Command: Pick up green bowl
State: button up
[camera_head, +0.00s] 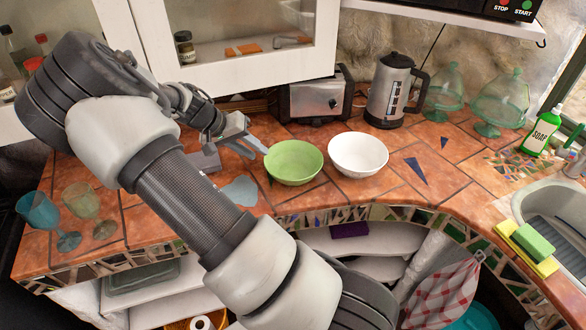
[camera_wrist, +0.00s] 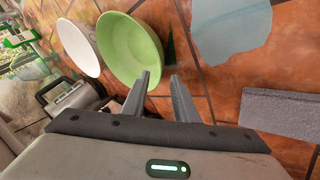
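The green bowl (camera_head: 293,162) stands upright on the tiled counter, just left of a white bowl (camera_head: 358,154). My gripper (camera_head: 255,150) is just left of the green bowl, fingers pointing toward its left side. In the wrist view the green bowl (camera_wrist: 128,50) lies beyond the fingertips. The two fingers (camera_wrist: 160,78) are apart with nothing between them. The left finger's tip appears close to or overlapping the bowl's rim; I cannot tell whether it touches. The white bowl also shows in the wrist view (camera_wrist: 78,48).
A toaster (camera_head: 316,97) and kettle (camera_head: 391,90) stand behind the bowls. Two glass goblets (camera_head: 41,212) are at the left front edge. A soap bottle (camera_head: 541,132) and sink (camera_head: 555,205) are at the right. A grey block (camera_wrist: 281,112) lies near my gripper. Counter right of the white bowl is fairly clear.

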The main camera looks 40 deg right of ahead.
aim_at(265, 158)
jog(key=p+x, duration=0.1)
jog(key=x, duration=0.7)
jog(key=shift+s+f, duration=0.1)
grip_shut()
